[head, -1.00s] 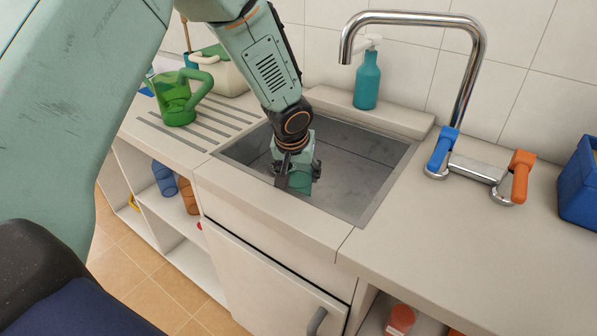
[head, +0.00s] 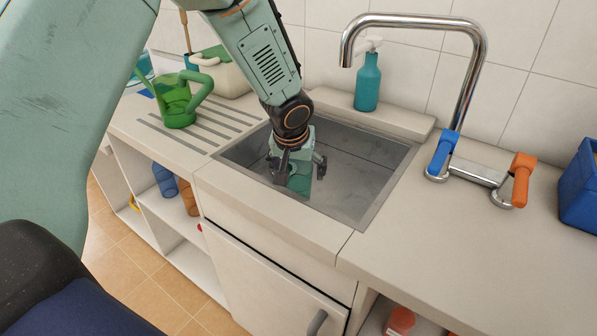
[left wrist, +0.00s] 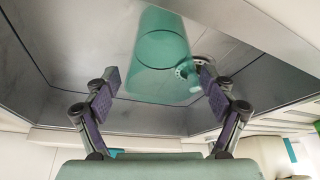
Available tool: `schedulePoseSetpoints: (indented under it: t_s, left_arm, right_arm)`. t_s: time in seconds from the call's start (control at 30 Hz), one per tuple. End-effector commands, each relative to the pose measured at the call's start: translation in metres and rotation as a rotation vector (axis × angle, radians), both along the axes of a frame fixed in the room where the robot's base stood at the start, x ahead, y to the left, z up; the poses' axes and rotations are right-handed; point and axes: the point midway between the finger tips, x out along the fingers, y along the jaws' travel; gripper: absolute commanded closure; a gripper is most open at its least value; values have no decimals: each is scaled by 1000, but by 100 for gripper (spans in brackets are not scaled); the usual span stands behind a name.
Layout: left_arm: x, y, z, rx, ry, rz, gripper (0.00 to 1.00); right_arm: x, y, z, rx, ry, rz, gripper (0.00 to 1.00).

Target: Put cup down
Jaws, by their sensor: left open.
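A teal-green cup (left wrist: 158,60) is in the grey metal sink, between the fingers of my left gripper (left wrist: 158,82) in the left wrist view. Both fingers are spread, with a gap on each side of the cup. In the head view my left gripper (head: 302,166) points down into the sink, and the cup (head: 300,185) shows partly below it. The gripper hides the cup's upper part there. My right gripper is not in view.
The sink (head: 365,180) has a curved tap (head: 470,80) with blue and orange handles at its right. A teal soap bottle (head: 368,80) stands behind it. A green jug (head: 176,105) stands left on the ribbed drainer (head: 160,128).

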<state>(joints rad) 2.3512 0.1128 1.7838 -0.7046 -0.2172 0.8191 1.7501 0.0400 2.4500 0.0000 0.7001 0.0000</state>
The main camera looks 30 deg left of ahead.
Motion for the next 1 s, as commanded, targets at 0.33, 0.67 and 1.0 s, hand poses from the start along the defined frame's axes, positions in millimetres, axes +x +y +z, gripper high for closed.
schedulePoseSetpoints:
  t_s: [0.33, 0.67, 1.0]
  left_arm:
    - [-27, -7, 69, 1, -2, -1, 16]
    - [-38, -10, 92, 0, 1, 0, 16]
    - [-38, -10, 91, 0, 1, -1, 16]
  right_arm:
    - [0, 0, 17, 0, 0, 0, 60]
    - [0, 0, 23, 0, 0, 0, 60]
    - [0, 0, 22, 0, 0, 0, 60]
